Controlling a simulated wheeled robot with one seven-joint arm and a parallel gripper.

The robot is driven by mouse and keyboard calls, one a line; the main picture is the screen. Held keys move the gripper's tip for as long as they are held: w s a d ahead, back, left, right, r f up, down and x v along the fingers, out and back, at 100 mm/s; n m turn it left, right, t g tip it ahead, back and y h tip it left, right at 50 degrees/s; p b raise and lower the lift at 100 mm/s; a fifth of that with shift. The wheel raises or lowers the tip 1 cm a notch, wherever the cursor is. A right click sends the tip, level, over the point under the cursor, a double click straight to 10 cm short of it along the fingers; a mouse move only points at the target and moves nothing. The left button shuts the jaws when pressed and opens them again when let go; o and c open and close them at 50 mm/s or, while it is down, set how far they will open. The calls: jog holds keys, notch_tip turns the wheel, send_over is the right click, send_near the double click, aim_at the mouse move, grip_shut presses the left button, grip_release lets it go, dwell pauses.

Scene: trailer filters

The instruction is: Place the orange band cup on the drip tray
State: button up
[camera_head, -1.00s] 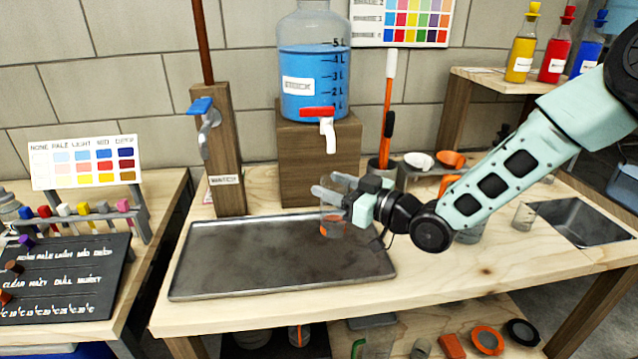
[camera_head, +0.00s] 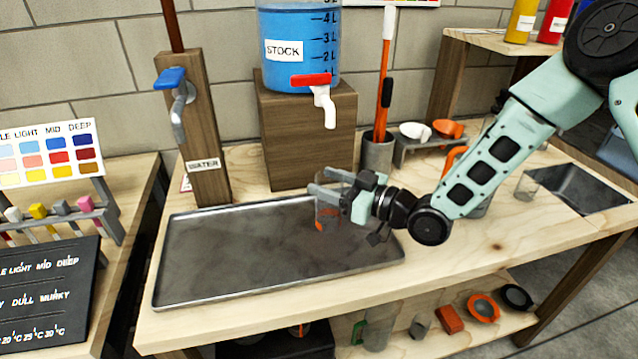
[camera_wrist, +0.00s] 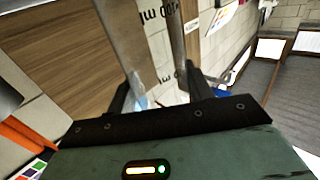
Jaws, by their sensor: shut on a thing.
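The orange band cup (camera_head: 327,215) is a small clear cup with an orange band low on its side. My gripper (camera_head: 325,182) is shut on it from the right, with the fingers around its upper part. The cup looks upright over the right back part of the grey metal drip tray (camera_head: 210,265). I cannot tell whether its base touches the tray. In the wrist view the cup (camera_wrist: 158,48), with dark volume marks, shows between the two fingers.
The blue stock tank (camera_head: 297,45) with a red-handled tap (camera_head: 322,95) stands on a wooden block (camera_head: 305,140) behind the tray. The wooden water post (camera_head: 205,150) with a blue-handled tap is at the back left. The tray's left and front are clear.

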jog(key=shift+w+f, duration=0.1)
jog(key=shift+w, duration=0.05)
jog(key=o, duration=1.2)
